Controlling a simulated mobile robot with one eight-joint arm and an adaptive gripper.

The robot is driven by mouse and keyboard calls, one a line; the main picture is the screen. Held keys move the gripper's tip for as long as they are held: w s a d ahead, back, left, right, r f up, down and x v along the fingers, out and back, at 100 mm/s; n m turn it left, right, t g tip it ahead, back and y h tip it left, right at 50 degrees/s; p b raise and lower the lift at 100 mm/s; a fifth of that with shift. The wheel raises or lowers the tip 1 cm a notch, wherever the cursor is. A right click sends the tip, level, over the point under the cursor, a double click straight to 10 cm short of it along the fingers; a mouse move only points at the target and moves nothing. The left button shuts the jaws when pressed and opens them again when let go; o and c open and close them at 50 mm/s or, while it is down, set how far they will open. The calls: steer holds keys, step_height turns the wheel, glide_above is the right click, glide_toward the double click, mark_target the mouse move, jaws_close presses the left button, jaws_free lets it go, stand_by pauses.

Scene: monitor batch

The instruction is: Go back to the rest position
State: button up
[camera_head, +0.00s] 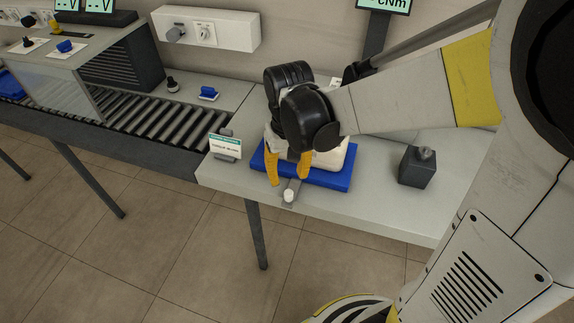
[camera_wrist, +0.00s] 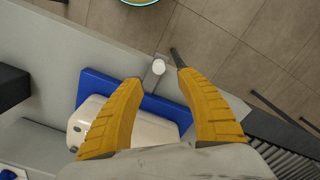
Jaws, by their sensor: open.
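My gripper (camera_head: 289,168) has yellow fingers spread apart, with nothing between them. It hangs over the front part of a bench, above a blue tray (camera_head: 328,181) that holds a white rounded object (camera_head: 338,157). My arm and gripper hide part of that object. In the wrist view my gripper (camera_wrist: 156,76) is open, with the blue tray (camera_wrist: 98,84) and the white object (camera_wrist: 152,129) below and between the fingers. A small white-capped post (camera_head: 289,194) stands at the tray's front edge; it also shows beyond the fingertips in the wrist view (camera_wrist: 159,67).
A grey block with a knob (camera_head: 418,167) stands to the right on the bench (camera_head: 385,215). A small sign (camera_head: 225,147) stands at the left. A roller conveyor (camera_head: 170,120) runs to the left. A display (camera_head: 385,5) stands behind the arm. Open floor (camera_head: 150,230) lies in front.

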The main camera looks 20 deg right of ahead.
steer(key=shift+r, duration=1.25)
steer(key=s+d+r+t, duration=0.3)
steer(key=s+r+t, duration=0.4)
steer(key=shift+s+d+r, duration=0.3)
steer(key=shift+s+d, duration=0.05)
steer(key=shift+d, duration=0.05)
